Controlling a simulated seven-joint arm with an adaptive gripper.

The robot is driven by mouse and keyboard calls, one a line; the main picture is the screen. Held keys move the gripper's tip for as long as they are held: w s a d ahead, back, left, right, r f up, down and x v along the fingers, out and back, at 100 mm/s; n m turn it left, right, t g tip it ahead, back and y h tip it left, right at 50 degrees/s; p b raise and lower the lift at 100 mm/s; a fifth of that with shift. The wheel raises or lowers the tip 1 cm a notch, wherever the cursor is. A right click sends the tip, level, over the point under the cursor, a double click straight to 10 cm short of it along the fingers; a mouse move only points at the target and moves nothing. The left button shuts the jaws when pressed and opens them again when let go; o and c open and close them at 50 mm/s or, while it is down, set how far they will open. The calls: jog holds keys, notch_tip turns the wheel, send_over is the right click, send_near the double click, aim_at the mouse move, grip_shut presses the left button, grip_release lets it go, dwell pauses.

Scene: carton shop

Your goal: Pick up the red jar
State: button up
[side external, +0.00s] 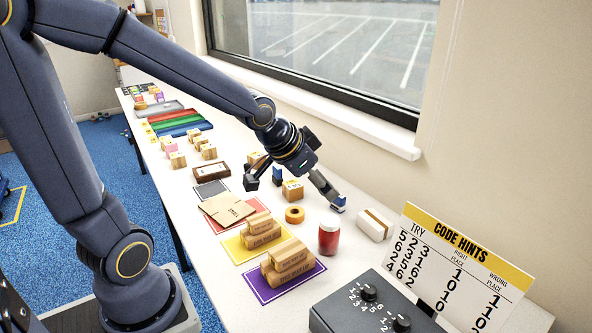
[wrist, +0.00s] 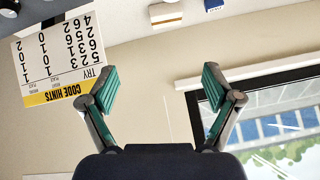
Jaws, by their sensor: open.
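The red jar (side external: 329,236) stands upright on the white table in the side external view. It has a pale lid and is right of an orange tape roll. My gripper (side external: 295,192) is above the table, behind and to the left of the jar in that view. Its fingers are spread wide with nothing held. In the wrist view my gripper (wrist: 160,82) also shows open and empty, with the wall and window beyond it. I cannot make out the jar in the wrist view.
Near the jar are the tape roll (side external: 294,214), a white block with a brown band (side external: 375,225), a dial box (side external: 370,306) and the code hints board (side external: 465,268). Stacked wooden stamps (side external: 292,262) sit on a purple mat. The window wall (side external: 480,120) bounds the table's far side.

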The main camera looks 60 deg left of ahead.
jog(key=n+g, duration=0.2)
send_near(325, 222)
jog(key=shift+h, duration=0.3)
jog(key=x, duration=0.9)
jog(key=shift+w+a, duration=0.1)
jog(key=shift+a, duration=0.15)
jog(key=x, duration=0.4)
jog(key=shift+s+f, duration=0.3)
jog(key=shift+f, duration=0.05)
jog(key=shift+w+f, duration=0.35)
jog(key=shift+f, duration=0.05)
jog(key=c, duration=1.4)
